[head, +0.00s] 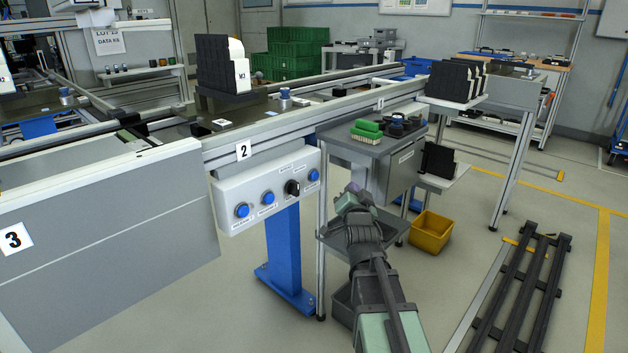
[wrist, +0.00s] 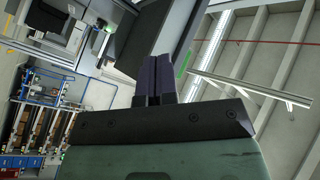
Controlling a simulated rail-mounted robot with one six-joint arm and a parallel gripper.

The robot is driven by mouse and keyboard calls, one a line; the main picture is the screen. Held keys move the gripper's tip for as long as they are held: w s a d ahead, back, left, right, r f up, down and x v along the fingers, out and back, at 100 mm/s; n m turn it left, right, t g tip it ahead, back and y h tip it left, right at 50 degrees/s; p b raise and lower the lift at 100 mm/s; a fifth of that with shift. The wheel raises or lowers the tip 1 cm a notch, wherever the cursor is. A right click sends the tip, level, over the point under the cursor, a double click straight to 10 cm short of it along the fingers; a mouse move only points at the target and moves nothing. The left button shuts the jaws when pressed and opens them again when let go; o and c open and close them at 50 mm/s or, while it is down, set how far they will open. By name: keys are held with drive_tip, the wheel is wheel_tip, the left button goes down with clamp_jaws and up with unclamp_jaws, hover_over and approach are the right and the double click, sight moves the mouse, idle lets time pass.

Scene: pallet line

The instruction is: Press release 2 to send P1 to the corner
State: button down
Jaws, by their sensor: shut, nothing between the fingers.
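A light grey control box (head: 266,190) hangs under the conveyor beam below the "2" plate (head: 243,151). It carries blue buttons: left (head: 242,210), second (head: 267,198) and far right (head: 313,176), with a black knob (head: 292,188) between the last two. Their labels are too small to read. A dark carrier (head: 213,65) with a white "M2" part stands on the line above; I cannot read a P1 mark. My gripper (head: 352,192) is right of the box, apart from the buttons. In the wrist view its dark purple fingers (wrist: 157,72) are together and empty.
A grey side table (head: 368,143) with green and black parts stands behind my gripper. A blue post (head: 285,250) holds up the line under the box. A yellow bin (head: 430,231) and dark rails (head: 523,290) are on the floor at right. Floor in front of the box is clear.

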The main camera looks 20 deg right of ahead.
sight(315, 176)
drive_tip(key=w+a, duration=0.3)
drive_tip(key=w, duration=0.5)
drive_tip(key=shift+a, duration=0.4)
idle(1.7)
drive_tip(key=shift+w+a, duration=0.15)
drive_tip(key=shift+w, duration=0.25)
drive_tip(key=shift+w+a, duration=0.2)
drive_tip(key=shift+w, duration=0.2)
idle(0.5)
idle(0.5)
drive_tip(key=shift+s+d, duration=0.35)
drive_tip(key=shift+s, duration=0.45)
